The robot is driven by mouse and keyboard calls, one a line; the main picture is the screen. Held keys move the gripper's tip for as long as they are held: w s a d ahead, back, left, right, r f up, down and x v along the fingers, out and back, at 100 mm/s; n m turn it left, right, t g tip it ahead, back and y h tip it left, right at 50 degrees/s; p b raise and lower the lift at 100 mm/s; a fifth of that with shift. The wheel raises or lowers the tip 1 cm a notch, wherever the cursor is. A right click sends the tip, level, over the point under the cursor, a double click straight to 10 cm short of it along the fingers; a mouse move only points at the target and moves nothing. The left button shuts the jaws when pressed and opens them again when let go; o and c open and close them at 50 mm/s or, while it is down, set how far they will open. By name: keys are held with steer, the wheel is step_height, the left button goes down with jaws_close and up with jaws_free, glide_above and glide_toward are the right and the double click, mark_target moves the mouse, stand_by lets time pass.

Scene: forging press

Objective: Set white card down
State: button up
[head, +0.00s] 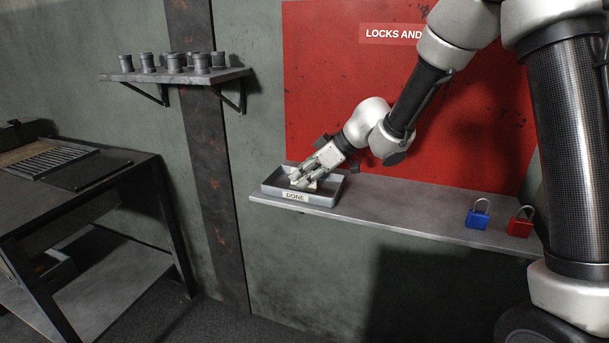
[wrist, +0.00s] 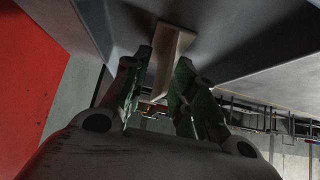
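The white card (head: 304,184) is at the grey tray labelled DONE (head: 271,190), on the wall shelf. My gripper (head: 308,176) reaches down into the tray from the upper right. In the wrist view the card (wrist: 172,50) shows as a pale tan plate between the two fingers (wrist: 164,85). The fingers lie close against its two sides, and its far end meets or nearly meets the dark grey tray surface. The gripper looks shut on the card. The fingers hide part of the card, and whether it rests on the tray floor is hard to tell.
A blue padlock (head: 478,214) and a red padlock (head: 520,222) stand on the right part of the shelf (head: 400,212). A red board (head: 330,80) is behind. An upper-left shelf (head: 180,75) holds several grey cylinders. A dark workbench (head: 85,195) stands at left. The shelf middle is clear.

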steer(key=shift+r, duration=0.2)
steer(key=v, duration=1.2)
steer(key=w+d+r+m+t+h, duration=0.3)
steer(key=w+d+r+t, duration=0.25)
steer(key=d+r, duration=0.4)
steer(key=s+d+r+m+t+h, duration=0.1)
steer(key=s+d+r+m+h, duration=0.15)
steer(key=d, duration=0.55)
steer(key=s+d+r+m+t+h, duration=0.2)
steer(key=d+r+m+h, duration=0.1)
steer(key=d, duration=0.4)
steer(key=s+d+f+m+g+h, duration=0.1)
steer(key=s+d+f+m+g, duration=0.1)
steer(key=s+d, duration=0.35)
steer(key=s+d+f+m+g+h, duration=0.1)
steer(key=s+d+f+m+h, duration=0.15)
steer(key=s, duration=0.65)
steer(key=s+a+f+g+y, duration=0.1)
steer(key=s+f+g, duration=0.1)
steer(key=s, duration=0.5)
steer(key=s+a+f+m+g+y, duration=0.1)
steer(key=s+a+f+g+y, duration=0.1)
steer(key=s+f, duration=0.3)
steer(key=s, duration=0.2)
steer(key=shift+s+a+y, duration=0.25)
steer(key=shift+s+y, duration=0.05)
steer(key=shift+s, duration=0.05)
